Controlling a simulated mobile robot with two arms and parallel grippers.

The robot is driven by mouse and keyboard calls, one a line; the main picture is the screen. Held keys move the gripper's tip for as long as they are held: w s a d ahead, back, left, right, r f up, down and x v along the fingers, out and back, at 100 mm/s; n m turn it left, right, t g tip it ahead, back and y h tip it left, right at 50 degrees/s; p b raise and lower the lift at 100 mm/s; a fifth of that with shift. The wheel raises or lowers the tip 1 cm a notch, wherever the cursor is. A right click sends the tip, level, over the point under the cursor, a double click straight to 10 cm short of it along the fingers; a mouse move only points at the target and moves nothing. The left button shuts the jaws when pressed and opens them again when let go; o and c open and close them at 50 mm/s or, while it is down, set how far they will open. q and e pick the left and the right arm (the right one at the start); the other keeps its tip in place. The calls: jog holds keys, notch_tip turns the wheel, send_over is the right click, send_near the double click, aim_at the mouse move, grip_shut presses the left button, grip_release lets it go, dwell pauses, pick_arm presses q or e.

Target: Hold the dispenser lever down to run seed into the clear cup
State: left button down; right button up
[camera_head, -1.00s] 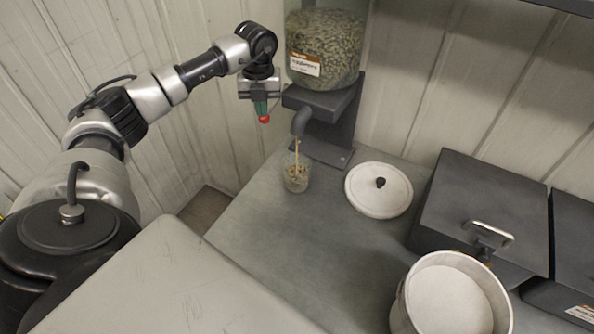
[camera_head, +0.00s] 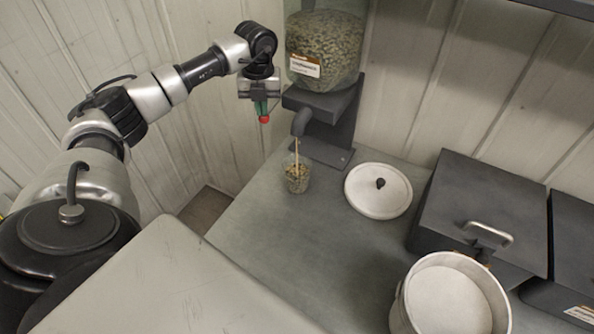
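The seed dispenser has a clear jar (camera_head: 325,52) of seed on a grey stand, with a curved spout (camera_head: 301,121) below. A thin tan stream of seed (camera_head: 297,148) falls from the spout into the clear cup (camera_head: 297,178). The cup stands upright on the bench under the spout and is well filled with seed. My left gripper (camera_head: 262,108) points down beside the dispenser, its fingers close together. A red tip (camera_head: 264,119), seemingly the lever's end, shows at the fingertips; the rest of the lever is hidden. My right gripper is out of view.
A round white lid (camera_head: 379,190) with a black knob lies right of the cup. A white pot (camera_head: 453,300) stands at the front right. A dark box (camera_head: 470,205) with a handle and another dark box stand behind it. The bench between cup and pot is clear.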

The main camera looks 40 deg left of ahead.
pick_arm(q)
notch_tip(320, 180, up, 9)
jog(key=p, duration=0.5)
jog(key=shift+f+p, duration=0.2)
jog(key=shift+p, duration=0.15)
jog(key=shift+s+f, duration=0.1)
dwell(0.5)
